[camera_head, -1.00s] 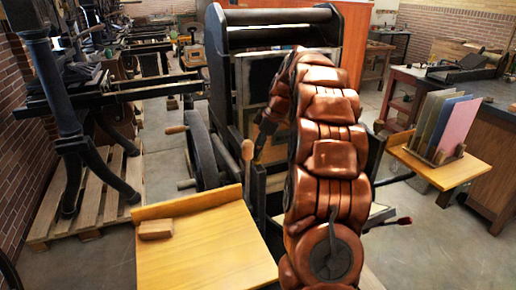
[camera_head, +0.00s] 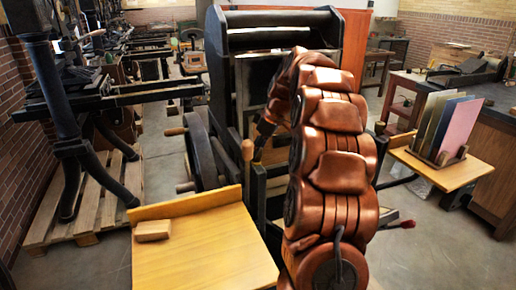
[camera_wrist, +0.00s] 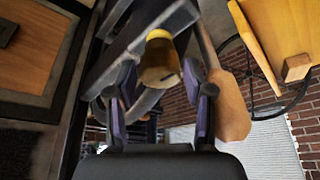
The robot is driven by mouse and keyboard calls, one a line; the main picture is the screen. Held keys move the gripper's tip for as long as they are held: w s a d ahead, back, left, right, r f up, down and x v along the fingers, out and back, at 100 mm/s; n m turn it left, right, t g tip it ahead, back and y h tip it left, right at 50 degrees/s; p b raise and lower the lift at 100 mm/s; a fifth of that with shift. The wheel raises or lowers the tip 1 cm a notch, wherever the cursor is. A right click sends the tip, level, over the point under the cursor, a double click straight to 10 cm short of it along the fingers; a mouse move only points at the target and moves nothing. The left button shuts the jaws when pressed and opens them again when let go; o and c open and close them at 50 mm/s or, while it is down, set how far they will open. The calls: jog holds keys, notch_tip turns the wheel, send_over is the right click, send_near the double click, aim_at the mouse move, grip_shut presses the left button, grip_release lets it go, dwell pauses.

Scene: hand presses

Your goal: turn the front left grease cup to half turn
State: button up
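A small brass cup with a yellow rim (camera_wrist: 160,62), which looks like the grease cup, is on the dark press frame in the wrist view. My gripper (camera_wrist: 159,78) is open, with its two purple-padded fingers either side of the cup in the picture. Gaps show between the cup and both fingers, and I see no contact. How deep the cup sits between them I cannot tell. In the head view the black hand press (camera_head: 222,75) stands behind my copper-coloured arm, which hides the cup and most of my gripper.
A wooden handle (camera_wrist: 230,105) hangs close to the right finger in the wrist view. In the head view a yellow table (camera_head: 205,255) with a wooden block (camera_head: 152,230) is at front left. A shelf with upright boards (camera_head: 445,172) is at right.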

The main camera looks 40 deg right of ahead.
jog(key=v, duration=1.2)
jog(key=shift+a, duration=0.2)
dwell(0.5)
jog(key=s+a+f+m+g, duration=0.1)
jog(key=s+a+f, duration=0.15)
jog(key=a, duration=0.55)
jog(key=s+a+f+g, duration=0.1)
jog(key=s+a, duration=0.3)
jog(key=a, duration=0.3)
jog(key=s+a+f+m+g, duration=0.15)
jog(key=s+a, duration=0.25)
jog(key=a, duration=0.4)
jog(key=s+a+f+m, duration=0.1)
jog(key=s+f, duration=0.3)
jog(key=s, duration=0.4)
jog(key=s+a+f+m+g+h, duration=0.1)
jog(key=s+a+f, duration=0.2)
jog(key=s+f, duration=0.2)
jog(key=s+a+f+m+g+h, duration=0.1)
jog(key=s+a+f, duration=0.2)
jog(key=s, duration=0.7)
jog(key=shift+s+f, duration=0.35)
jog(key=shift+f, duration=0.6)
